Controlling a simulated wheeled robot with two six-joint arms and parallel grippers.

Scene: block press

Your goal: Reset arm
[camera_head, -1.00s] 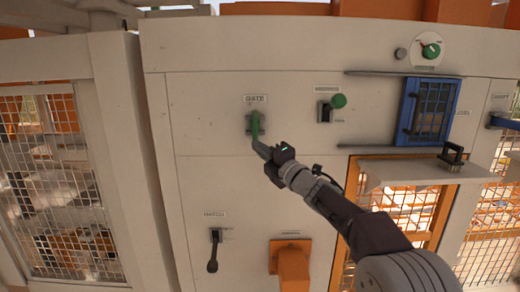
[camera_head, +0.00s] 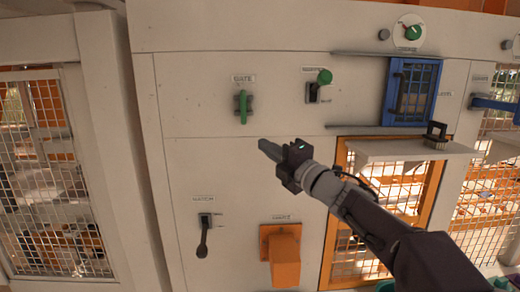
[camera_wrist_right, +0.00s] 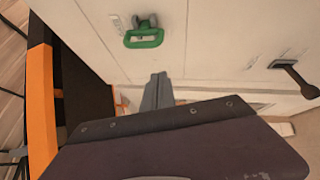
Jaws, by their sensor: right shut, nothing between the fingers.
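My right gripper (camera_head: 264,145) is in front of the pale machine panel (camera_head: 200,110), with its fingers together and nothing between them. It is below and to the right of the green GATE handle (camera_head: 243,107) and apart from it. In the right wrist view the green handle (camera_wrist_right: 144,38) is beyond the closed fingertips (camera_wrist_right: 158,78). My left gripper is not in view.
The panel also carries a black-handled HATCH lever (camera_head: 204,236), an orange box (camera_head: 284,260), a green-knobbed switch (camera_head: 324,77), a blue barred sliding door (camera_head: 411,92) and a dial (camera_head: 411,32). A shelf (camera_head: 405,151) juts out at right, above an orange-framed mesh opening.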

